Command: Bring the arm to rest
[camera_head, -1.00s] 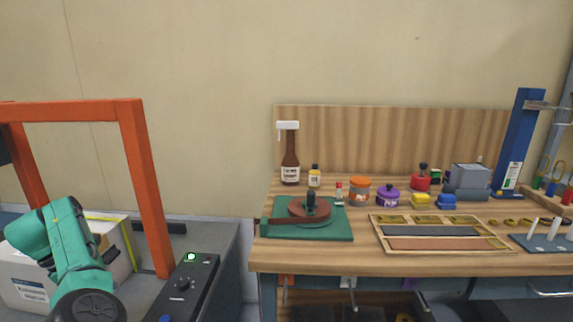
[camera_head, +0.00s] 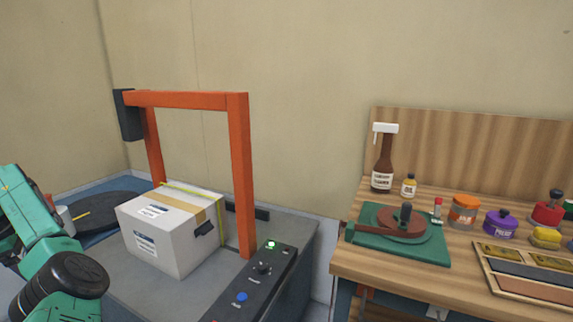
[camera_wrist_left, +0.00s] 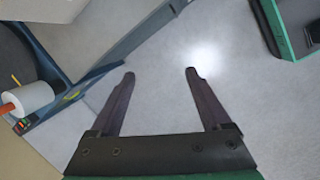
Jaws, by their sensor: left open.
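My left arm (camera_head: 50,245), green with black joints, comes in at the lower left of the head view. Its gripper is out of that view. In the left wrist view my left gripper (camera_wrist_left: 160,75) is open, its two dark fingers apart with nothing between them. Grey floor shows beyond the fingertips. My right arm and gripper are in neither view.
A taped white box (camera_head: 165,245) sits on the grey strapping machine under its orange arch (camera_head: 240,175). A control panel (camera_head: 255,285) with a green light is beside it. A wooden workbench (camera_head: 365,262) with bottles and jars stands right. A white roll (camera_wrist_left: 30,98) shows in the wrist view.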

